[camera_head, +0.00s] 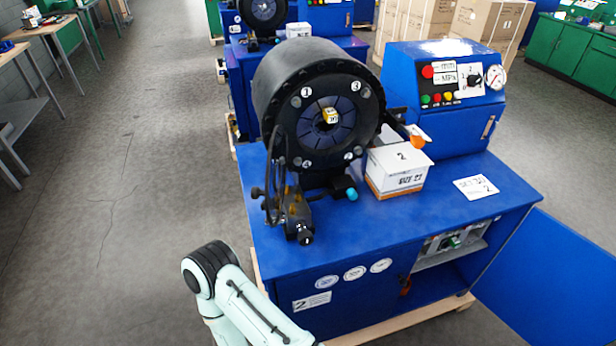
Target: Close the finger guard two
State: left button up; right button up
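The blue crimper with a "2" sign (477,188) stands in the middle. Its round black head (300,85) faces me, with numbered marks 1 to 4 on the front and a small yellow piece (330,116) at its centre. No part is clearly labelled as the finger guard. A dark curved part (273,172) hangs at the left of the head, above a black fitting (298,215). An arm with an orange and white tip (417,138) sticks out at the right of the head. Neither gripper shows; only a pale arm link of mine enters at the bottom.
A white box marked "2" (399,166) stands on the blue bench top (370,230), right of the head. The cabinet door (555,285) hangs open at the lower right. Another crimper (262,12) stands behind. The floor (130,200) at left is clear.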

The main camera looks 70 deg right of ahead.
aim_at(256, 194)
jog(key=i+z, duration=0.1)
jog(key=z, duration=0.35)
jog(key=i+z, duration=0.1)
jog(key=z, duration=0.3)
jog(key=j+z, duration=0.1)
jog(key=z, duration=0.35)
jog(key=i+j+z, duration=0.15)
jog(key=z, duration=0.25)
jog(key=i+j+z, duration=0.1)
jog(key=z, duration=0.4)
jog(key=i+j+z, duration=0.1)
jog(key=j+z, duration=0.15)
jog(key=z, duration=0.2)
jog(key=j+z, duration=0.2)
jog(key=z, duration=0.3)
